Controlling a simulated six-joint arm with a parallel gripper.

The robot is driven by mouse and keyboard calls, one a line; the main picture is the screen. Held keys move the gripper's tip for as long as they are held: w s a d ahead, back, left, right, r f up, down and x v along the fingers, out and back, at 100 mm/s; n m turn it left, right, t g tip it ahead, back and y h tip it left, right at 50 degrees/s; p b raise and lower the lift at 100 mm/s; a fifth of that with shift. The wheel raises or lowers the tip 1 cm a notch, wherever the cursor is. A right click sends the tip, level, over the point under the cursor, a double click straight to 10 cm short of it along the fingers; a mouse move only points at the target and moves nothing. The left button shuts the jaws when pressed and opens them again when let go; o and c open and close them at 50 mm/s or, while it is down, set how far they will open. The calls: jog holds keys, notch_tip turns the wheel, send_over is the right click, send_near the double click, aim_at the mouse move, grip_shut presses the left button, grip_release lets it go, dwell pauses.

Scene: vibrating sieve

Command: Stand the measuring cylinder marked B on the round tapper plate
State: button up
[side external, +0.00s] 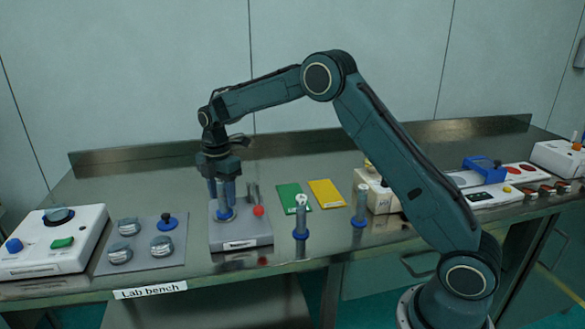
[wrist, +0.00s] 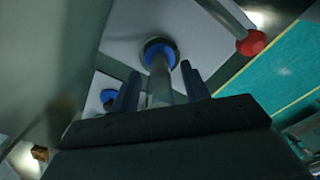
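A clear measuring cylinder with a blue foot (side external: 226,214) stands upright on the grey tapper block (side external: 242,236); it also shows in the wrist view (wrist: 160,80). The round plate is mostly hidden beneath its foot. My gripper (side external: 222,190) points down from above, with a finger on each side of this cylinder. In the wrist view the fingers of my gripper (wrist: 160,88) are apart, with a gap between each and the tube. Two more cylinders with blue feet stand to the right, one nearer (side external: 300,222) and one farther (side external: 360,206). I cannot read any letter on them.
A red-knobbed lever (side external: 258,211) rises close to the right of the held-around cylinder. A grey mat with several lidded pots (side external: 160,246) and a white device (side external: 52,240) lie left. Green (side external: 293,197) and yellow (side external: 326,193) cards lie behind.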

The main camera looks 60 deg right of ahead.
jog(key=shift+r, duration=0.1)
notch_tip(320, 180, up, 12)
jog(key=shift+r, duration=0.1)
dwell(0.8)
dwell(0.5)
jog(key=shift+s+r, duration=0.4)
jog(key=shift+r, duration=0.1)
jog(key=s+a+r+m+t, duration=0.1)
jog(key=s+r+m, duration=0.3)
jog(key=s, duration=0.4)
jog(key=s+a+r+m+t, duration=0.1)
jog(key=s+r+m+t, duration=0.1)
jog(key=s+r+m, duration=0.5)
jog(key=s+f+m+t, duration=0.1)
jog(key=s+f+m, duration=0.2)
jog(key=s, duration=0.8)
jog(key=s+a+f+m+t, duration=0.1)
jog(key=s+f+m, duration=0.3)
jog(key=s, duration=0.7)
notch_tip(320, 180, down, 2)
jog(key=shift+a+f+t, duration=0.1)
jog(key=shift+a+t, duration=0.15)
jog(key=shift+t, duration=0.05)
